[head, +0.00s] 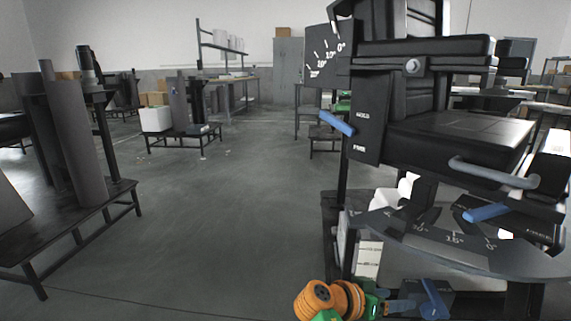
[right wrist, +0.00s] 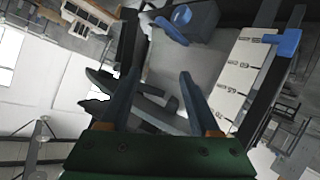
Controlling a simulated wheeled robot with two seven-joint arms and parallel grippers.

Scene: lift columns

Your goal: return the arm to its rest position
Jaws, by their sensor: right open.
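My right arm, with orange joints and a green part, shows at the bottom centre of the head view. Its gripper (head: 388,301) is small and partly hard to make out there, low in front of the machine's base. In the right wrist view my right gripper (right wrist: 158,82) has its two dark fingers spread apart, with nothing held between them. My left arm and gripper are not in view.
A black lift-column machine (head: 450,135) stands close on the right, with a blue lever (head: 337,123) and a grey angle-marked plate (head: 450,245). A blue handle (head: 435,300) is near my right gripper. A dark bench (head: 105,195) stands left. The middle floor is clear.

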